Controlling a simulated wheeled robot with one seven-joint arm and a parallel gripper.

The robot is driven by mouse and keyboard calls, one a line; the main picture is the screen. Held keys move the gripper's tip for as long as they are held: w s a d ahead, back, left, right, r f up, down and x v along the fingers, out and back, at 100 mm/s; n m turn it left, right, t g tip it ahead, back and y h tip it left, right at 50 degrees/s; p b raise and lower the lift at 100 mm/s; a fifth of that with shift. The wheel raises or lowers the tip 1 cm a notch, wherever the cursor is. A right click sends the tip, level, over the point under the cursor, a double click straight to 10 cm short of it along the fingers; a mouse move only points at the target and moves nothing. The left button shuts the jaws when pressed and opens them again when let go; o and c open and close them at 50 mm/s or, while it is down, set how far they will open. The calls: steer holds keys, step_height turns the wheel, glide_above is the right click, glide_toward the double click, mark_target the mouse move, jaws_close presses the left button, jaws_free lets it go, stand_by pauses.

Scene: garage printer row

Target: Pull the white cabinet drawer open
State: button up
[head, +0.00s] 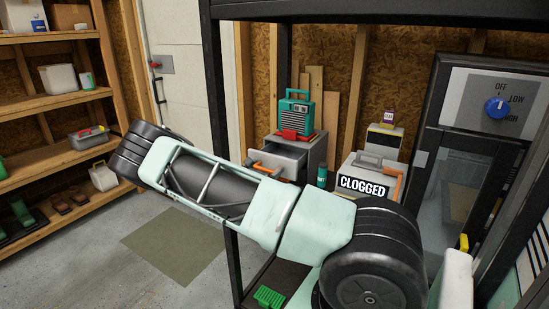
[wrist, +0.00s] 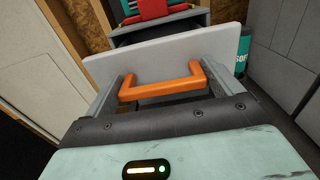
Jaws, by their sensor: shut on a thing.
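The white cabinet (head: 316,158) stands against the back wall in the head view. Its drawer front (head: 284,162) sits out from the body, with a dark gap behind it. In the wrist view the pale drawer front (wrist: 180,58) stands out from the cabinet and bears an orange handle (wrist: 162,90). My gripper (wrist: 168,92) is shut on this handle, with a grey finger at each side of it. In the head view my gripper is hidden behind my arm.
A machine marked CLOGGED (head: 362,184) stands to the right. Shelves (head: 55,95) line the left wall. Open floor with a green mat (head: 170,248) lies in front.

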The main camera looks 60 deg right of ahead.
steer(key=a, duration=0.4)
steer(key=shift+s, duration=0.15)
steer(key=o, duration=1.1)
steer(key=s+a+b, duration=0.1)
steer(key=a+b, duration=0.1)
steer(key=a, duration=1.5)
steer(key=shift+s+a, duration=0.2)
steer(key=shift+s, duration=0.05)
